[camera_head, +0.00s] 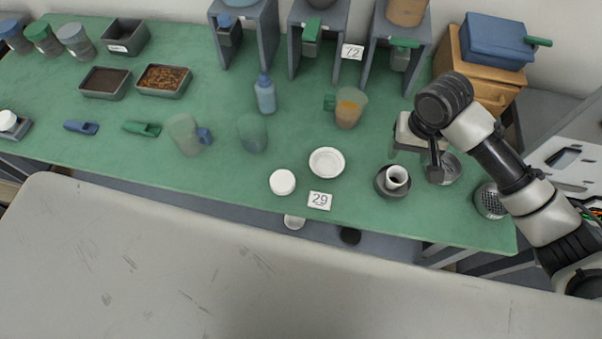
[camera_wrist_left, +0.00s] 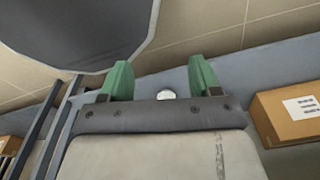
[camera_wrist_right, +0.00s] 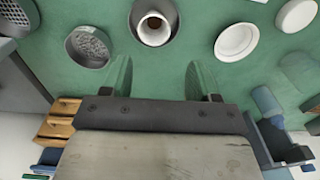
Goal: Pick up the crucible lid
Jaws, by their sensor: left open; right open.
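A flat white round piece (camera_head: 282,182), which looks like the crucible lid, lies on the green bench top (camera_head: 225,178) near its front edge; it also shows at the top right of the right wrist view (camera_wrist_right: 296,14). A white crucible (camera_head: 397,177) stands in a dark round dish (camera_head: 384,190). My right gripper (camera_wrist_right: 157,76) is open and empty above the bench, pointing down, with the crucible ahead of its fingers in the right wrist view. My left gripper (camera_wrist_left: 160,70) is open and empty, away from the bench top and outside the head view.
A shallow white dish (camera_head: 327,162) sits between lid and crucible. A bowl of grey granules (camera_head: 447,168) and a perforated round piece (camera_head: 489,201) stand to the right. A "29" card (camera_head: 319,200) lies near the edge. A beaker (camera_head: 350,107) and bottle (camera_head: 265,94) stand behind.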

